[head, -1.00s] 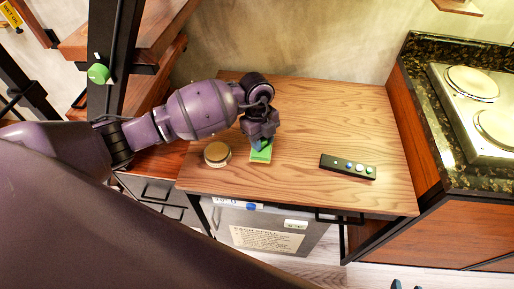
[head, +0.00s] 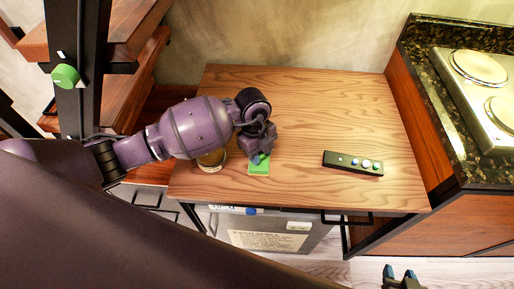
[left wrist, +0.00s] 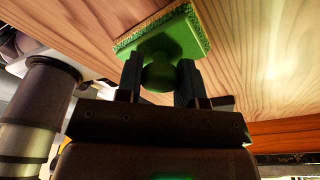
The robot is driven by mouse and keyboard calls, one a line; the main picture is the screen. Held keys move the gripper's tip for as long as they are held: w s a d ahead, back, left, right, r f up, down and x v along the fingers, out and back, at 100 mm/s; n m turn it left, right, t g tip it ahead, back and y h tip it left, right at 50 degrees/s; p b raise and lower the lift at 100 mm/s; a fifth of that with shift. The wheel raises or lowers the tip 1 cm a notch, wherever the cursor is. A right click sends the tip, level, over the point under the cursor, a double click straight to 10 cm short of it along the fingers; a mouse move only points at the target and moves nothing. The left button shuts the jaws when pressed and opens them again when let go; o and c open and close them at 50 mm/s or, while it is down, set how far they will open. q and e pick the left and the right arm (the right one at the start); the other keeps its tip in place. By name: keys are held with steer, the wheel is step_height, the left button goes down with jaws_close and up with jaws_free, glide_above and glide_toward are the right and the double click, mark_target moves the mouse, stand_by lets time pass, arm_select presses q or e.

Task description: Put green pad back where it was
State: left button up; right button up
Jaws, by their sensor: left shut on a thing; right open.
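The green pad (head: 259,169) is at the front left of the wooden table. In the left wrist view the green pad (left wrist: 168,35) is a flat square with a rounded green knob (left wrist: 158,77). My left gripper (head: 260,158) is above the pad, and the left wrist view shows its fingers shut on the knob from both sides. I cannot tell whether the pad touches the tabletop. My right gripper (head: 402,277) shows only at the bottom edge of the head view, open and away from the table.
A round tan-topped object (head: 211,160) stands just left of the pad, partly hidden by my left arm. A black strip with several knobs (head: 353,163) lies at the table's right. The wooden table (head: 310,110) is clear between and behind them. A hob (head: 480,85) stands at right.

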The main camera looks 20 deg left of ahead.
arm_select(q)
steer(key=shift+d+r, duration=0.1)
steer(key=o, duration=0.8)
arm_select(e)
steer(key=shift+s+d+f, duration=0.15)
steer(key=shift+s+d, duration=0.15)
steer(key=shift+s, duration=0.1)
